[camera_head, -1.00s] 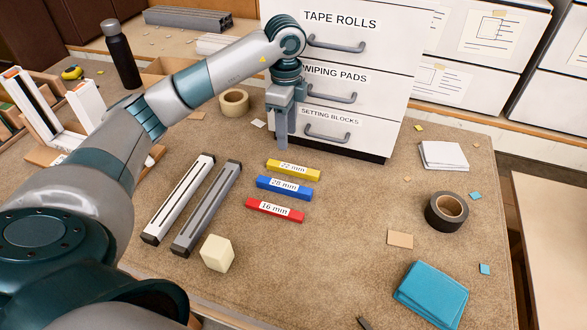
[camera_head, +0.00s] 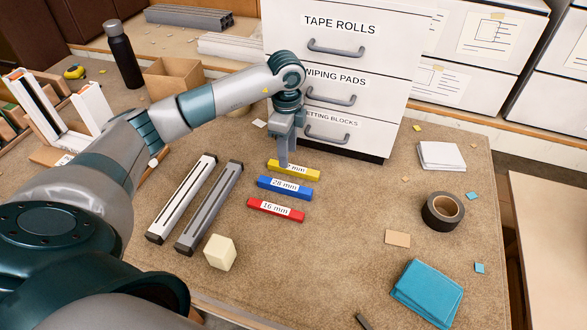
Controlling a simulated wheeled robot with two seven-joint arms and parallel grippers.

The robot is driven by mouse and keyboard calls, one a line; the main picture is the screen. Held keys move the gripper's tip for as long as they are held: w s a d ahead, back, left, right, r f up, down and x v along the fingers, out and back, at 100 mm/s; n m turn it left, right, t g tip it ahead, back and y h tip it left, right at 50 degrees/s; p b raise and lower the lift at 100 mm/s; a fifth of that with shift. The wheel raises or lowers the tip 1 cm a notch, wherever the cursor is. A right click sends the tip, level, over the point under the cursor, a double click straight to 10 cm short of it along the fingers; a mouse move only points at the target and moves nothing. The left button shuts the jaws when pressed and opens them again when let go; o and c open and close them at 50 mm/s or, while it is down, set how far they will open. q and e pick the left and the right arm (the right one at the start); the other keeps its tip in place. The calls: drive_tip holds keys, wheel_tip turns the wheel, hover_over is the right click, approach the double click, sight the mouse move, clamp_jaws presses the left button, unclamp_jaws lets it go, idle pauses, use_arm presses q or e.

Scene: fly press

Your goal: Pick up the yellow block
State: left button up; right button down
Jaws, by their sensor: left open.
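The yellow block (camera_head: 305,173) lies flat on the brown work surface, in front of the white drawer cabinet. Its white label is partly hidden by my left gripper (camera_head: 284,160). The left gripper is open and points down, with its fingertips at the left part of the yellow block. I cannot tell whether they touch it. The blue block (camera_head: 264,184), labelled 28 mm, and the red block (camera_head: 258,205), labelled 16 mm, lie in front of it, nearly parallel. My right gripper is not in view.
The drawer cabinet (camera_head: 350,60) stands close behind the gripper. Two long bars (camera_head: 208,205) lie left of the blocks, and a cream cube (camera_head: 220,252) lies nearer. A black tape roll (camera_head: 442,210) and blue cloths (camera_head: 428,293) are at right.

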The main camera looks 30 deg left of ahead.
sight(293, 170)
use_arm(q)
wheel_tip(293, 170, down, 3)
drive_tip(key=shift+f+p, duration=0.2)
drive_tip(key=shift+p, duration=0.5)
drive_tip(key=shift+f, duration=0.65)
clamp_jaws()
